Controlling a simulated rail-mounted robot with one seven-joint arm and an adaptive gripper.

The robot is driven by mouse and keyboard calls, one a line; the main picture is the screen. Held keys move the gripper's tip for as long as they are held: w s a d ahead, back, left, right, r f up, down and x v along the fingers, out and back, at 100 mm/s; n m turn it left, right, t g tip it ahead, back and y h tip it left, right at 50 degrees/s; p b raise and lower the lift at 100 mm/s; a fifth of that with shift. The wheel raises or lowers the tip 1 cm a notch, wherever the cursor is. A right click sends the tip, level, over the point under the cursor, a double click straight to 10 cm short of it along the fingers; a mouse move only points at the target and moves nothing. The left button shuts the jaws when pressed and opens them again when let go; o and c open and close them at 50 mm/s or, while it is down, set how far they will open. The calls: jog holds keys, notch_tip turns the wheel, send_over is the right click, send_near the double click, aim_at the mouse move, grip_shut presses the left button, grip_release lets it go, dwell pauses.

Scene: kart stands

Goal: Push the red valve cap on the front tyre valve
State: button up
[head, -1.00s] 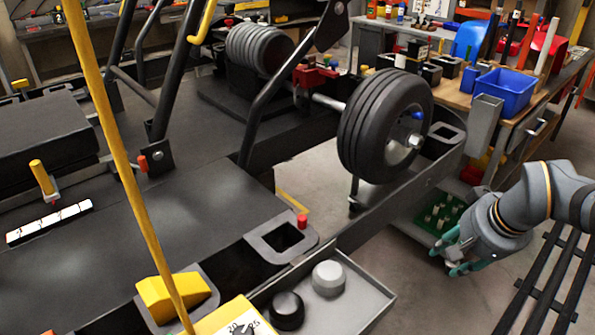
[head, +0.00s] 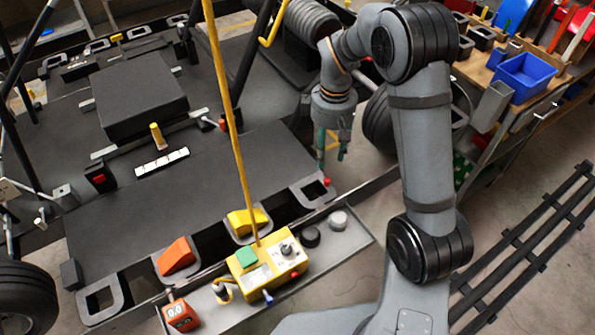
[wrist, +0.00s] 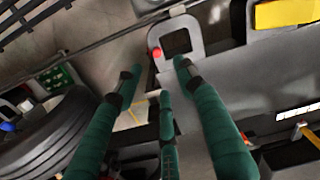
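A small red cylinder, which looks like the valve cap (head: 326,182), stands on the corner of a grey square-holed bracket (head: 304,193). My gripper (head: 331,150) points down near the bracket, with its green fingers spread and nothing between them. In the wrist view the red cap (wrist: 155,53) shows just past the fingertips (wrist: 158,78), apart from them. The front tyre (head: 378,122) is partly hidden behind my arm. The wrist view shows the tyre (wrist: 50,135) at lower left with a blue piece (wrist: 8,127) at its hub. I cannot make out the valve.
A tray (head: 355,243) along the kart edge holds a black knob (head: 310,236) and a pale knob (head: 338,220). A yellow control box (head: 267,268) with a tall yellow pole (head: 230,125) stands to the left. A blue bin (head: 527,82) sits on the workbench at right.

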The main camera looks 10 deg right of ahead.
send_over(328, 179)
jog(key=f, duration=0.4)
jog(key=shift+a+f, duration=0.3)
jog(key=shift+f, duration=0.1)
jog(key=f, duration=0.1)
jog(key=f+p, duration=0.1)
jog(key=f, duration=0.1)
jog(key=f+p, duration=0.1)
jog(key=shift+d+f, duration=0.25)
jog(key=shift+d, duration=0.05)
jog(key=shift+f, duration=0.6)
jog(key=shift+c, duration=0.4)
jog(key=c, duration=0.7)
